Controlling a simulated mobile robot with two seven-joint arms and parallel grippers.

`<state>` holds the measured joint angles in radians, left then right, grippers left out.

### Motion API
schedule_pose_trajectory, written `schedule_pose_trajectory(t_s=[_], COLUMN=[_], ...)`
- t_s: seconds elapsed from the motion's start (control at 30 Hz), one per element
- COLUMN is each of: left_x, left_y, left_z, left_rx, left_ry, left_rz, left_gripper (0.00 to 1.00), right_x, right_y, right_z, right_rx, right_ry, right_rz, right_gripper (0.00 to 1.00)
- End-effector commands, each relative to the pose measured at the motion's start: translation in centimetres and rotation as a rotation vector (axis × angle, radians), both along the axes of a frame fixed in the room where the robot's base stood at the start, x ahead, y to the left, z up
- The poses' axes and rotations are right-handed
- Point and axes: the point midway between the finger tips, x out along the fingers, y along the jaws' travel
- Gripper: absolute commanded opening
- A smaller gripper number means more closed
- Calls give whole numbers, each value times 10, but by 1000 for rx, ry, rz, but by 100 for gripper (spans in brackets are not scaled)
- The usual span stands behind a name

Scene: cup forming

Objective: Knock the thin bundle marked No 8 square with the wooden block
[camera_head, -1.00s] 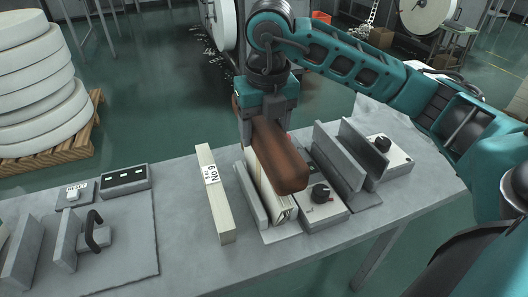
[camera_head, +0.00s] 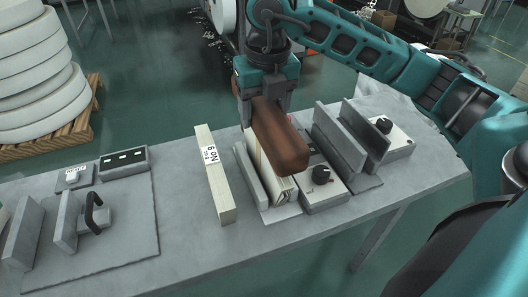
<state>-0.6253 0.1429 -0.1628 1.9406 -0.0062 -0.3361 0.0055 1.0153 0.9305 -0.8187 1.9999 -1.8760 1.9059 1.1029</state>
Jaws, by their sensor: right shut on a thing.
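My right gripper (camera_head: 262,106) is shut on the wooden block (camera_head: 279,139), a long brown block with rounded edges. The block slants toward me over a thin pale bundle (camera_head: 284,193) that stands on edge in a fixture with a grey upright plate (camera_head: 251,171) on its left. The block hides much of the bundle's top, and no number shows on it. I cannot tell whether block and bundle touch. My left gripper is not in view.
A box with a black knob (camera_head: 320,175) stands right of the fixture, then two upright grey plates (camera_head: 339,142) and a second knob box (camera_head: 397,138). A grey board (camera_head: 135,229) with plates and a black handle (camera_head: 95,211) lies left. Bare bench (camera_head: 180,182) lies between.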

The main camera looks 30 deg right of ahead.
Motion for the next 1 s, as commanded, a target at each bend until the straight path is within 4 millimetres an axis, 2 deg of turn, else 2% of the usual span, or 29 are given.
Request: schedule_pose_trajectory(t_s=[0.07, 0.57, 0.93, 1.0], left_x=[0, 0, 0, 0], left_y=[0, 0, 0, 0], left_z=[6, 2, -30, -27], left_rx=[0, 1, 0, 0], left_ry=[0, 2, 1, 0], left_rz=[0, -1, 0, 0], left_gripper=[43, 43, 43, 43], right_x=[0, 0, 0, 0], right_y=[0, 0, 0, 0], right_z=[8, 5, -33, -30], right_rx=[2, 0, 0, -1], right_ry=[-2, -2, -2, -4], right_rz=[-1, 0, -1, -1], right_gripper=[9, 9, 9, 9])
